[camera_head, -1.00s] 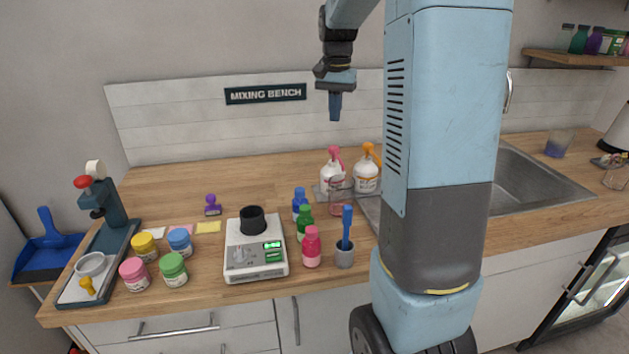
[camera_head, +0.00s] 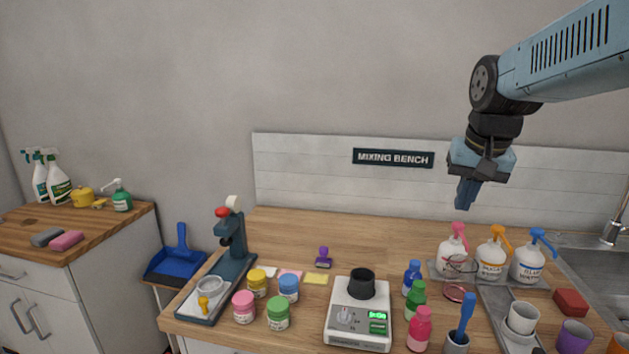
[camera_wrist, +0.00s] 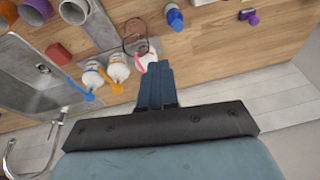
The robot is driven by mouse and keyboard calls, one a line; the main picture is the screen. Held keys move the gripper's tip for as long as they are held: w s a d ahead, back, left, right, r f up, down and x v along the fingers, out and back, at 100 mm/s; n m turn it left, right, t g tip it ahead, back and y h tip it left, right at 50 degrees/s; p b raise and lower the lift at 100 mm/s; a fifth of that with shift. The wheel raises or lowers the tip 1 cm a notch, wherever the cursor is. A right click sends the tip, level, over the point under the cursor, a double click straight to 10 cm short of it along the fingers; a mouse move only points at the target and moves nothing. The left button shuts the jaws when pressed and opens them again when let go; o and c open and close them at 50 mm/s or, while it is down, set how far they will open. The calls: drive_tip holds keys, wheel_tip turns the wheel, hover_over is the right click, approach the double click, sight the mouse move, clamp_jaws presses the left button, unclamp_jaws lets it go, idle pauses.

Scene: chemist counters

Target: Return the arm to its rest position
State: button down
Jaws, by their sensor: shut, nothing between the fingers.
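My gripper (camera_head: 466,193) is in the upper right of the head view, at the end of my blue arm, which reaches in from the right edge. Its fingers are shut with nothing between them and point down. It hangs in the air above the pump bottles at the back of the counter, touching nothing. In the wrist view, the shut fingers (camera_wrist: 155,85) overlap the white bottle with the pink pump (camera_wrist: 150,55) in the picture.
Pump bottles (camera_head: 491,262) stand on a tray beside the sink (camera_head: 600,268). A scale (camera_head: 358,322), small bottles (camera_head: 416,299) and lidded jars (camera_head: 278,313) crowd the wooden counter (camera_head: 300,232). A press (camera_head: 232,238) stands at its left end. The air left of my arm is clear.

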drive_tip(key=s+a+f+n+t, duration=0.1)
drive_tip(key=s+a, duration=0.1)
drive_tip(key=s, duration=0.3)
drive_tip(key=s+a+f+n+t, duration=0.1)
drive_tip(key=s+a+f+n, duration=0.1)
drive_tip(key=s, duration=0.3)
drive_tip(key=shift+s, duration=0.4)
idle(1.8)
